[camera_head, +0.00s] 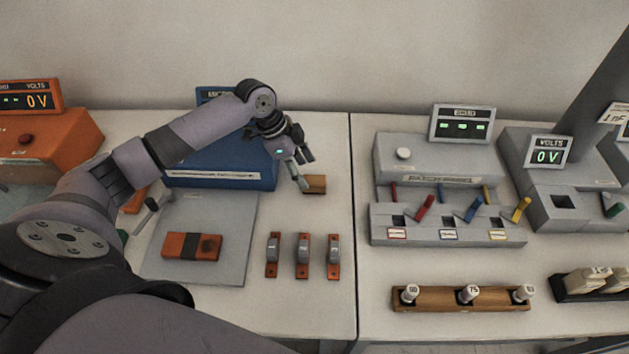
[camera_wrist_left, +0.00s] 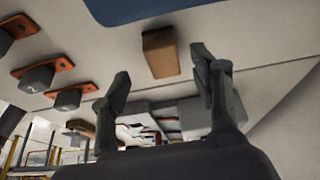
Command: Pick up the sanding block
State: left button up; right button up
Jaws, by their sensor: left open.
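The sanding block, a small brown block with a tan top (camera_head: 315,184), lies on the white table in front of the blue box. It also shows in the left wrist view (camera_wrist_left: 160,55), ahead of the fingers and near the gap between them. My left gripper (camera_head: 305,171) is open and empty, close beside the block at its upper left in the head view. In the left wrist view the two fingers (camera_wrist_left: 161,72) stand apart, with the right fingertip nearer the block. I cannot tell the exact gap to the block. My right gripper is not in view.
The blue box (camera_head: 222,168) stands behind my gripper. A grey plate (camera_head: 225,215) bears an orange block with a dark band (camera_head: 192,246). Three orange-based clamps (camera_head: 303,256) stand in front. A grey patch panel (camera_head: 447,224) is to the right. Table around the block is mostly clear.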

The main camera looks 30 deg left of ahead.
aim_at(313, 180)
pick_arm(q)
jog(key=shift+w+d+f+p, duration=0.1)
jog(key=shift+d+f+p, duration=0.2)
jog(key=shift+p, duration=0.05)
jog(key=x, duration=0.1)
jog(key=p+x, duration=0.1)
jog(key=x, duration=0.1)
jog(key=shift+w+d+f, duration=0.1)
jog(key=shift+w+f, duration=0.1)
jog(key=shift+w, duration=0.1)
jog(key=shift+d+f, duration=0.1)
jog(key=shift+f, duration=0.25)
jog(key=shift+c, duration=0.2)
jog(key=shift+c, duration=0.7)
jog(key=c, duration=1.1)
